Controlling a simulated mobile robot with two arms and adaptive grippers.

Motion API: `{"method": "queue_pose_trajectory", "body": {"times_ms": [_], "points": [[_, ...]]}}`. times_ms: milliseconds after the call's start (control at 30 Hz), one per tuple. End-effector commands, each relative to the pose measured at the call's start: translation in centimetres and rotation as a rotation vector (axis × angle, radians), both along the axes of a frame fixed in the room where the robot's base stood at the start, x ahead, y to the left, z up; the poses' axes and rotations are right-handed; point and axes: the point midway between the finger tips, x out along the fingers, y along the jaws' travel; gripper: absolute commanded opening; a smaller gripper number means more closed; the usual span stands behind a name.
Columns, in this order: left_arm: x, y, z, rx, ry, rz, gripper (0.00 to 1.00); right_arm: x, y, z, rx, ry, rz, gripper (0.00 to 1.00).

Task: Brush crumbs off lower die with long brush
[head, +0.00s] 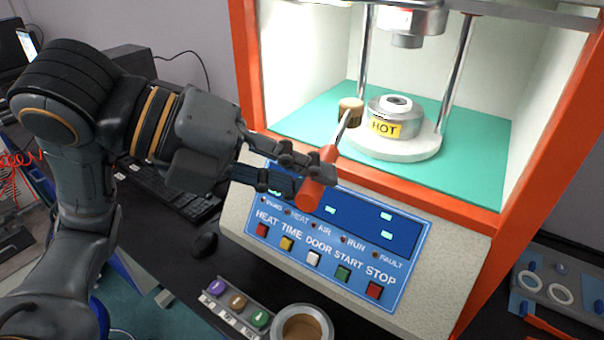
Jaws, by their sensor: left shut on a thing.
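My left gripper (322,172) is shut on the orange handle of the long brush (308,194), in front of the rheometer's control panel. The brush's metal shaft reaches up and into the open chamber. Its tan and brown head (350,109) shows just left of the lower die (393,112); I cannot tell whether they touch. The lower die is a round metal block with a yellow HOT label, on a pale round base. A white patch with a dark middle shows on its top. Separate crumbs are too small to make out. My right gripper is not in view.
An orange frame (243,60) borders the chamber, with two metal columns and the upper die (408,25) above. The control panel (335,235) has several buttons. A metal cup (302,324), a block with coloured knobs (237,306), a mouse (204,245) and a keyboard (170,192) lie around.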

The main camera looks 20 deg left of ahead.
Motion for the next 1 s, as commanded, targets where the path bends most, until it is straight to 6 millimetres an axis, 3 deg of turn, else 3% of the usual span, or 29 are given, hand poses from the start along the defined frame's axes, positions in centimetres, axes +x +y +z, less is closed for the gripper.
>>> {"method": "queue_pose_trajectory", "body": {"times_ms": [400,1000], "points": [[3.9,-0.8,0.2,-0.004,0.002,-0.002,0.00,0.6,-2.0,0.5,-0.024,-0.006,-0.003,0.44],[9.8,-2.0,0.2,-0.002,0.001,-0.002,0.00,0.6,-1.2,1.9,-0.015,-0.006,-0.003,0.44]]}}
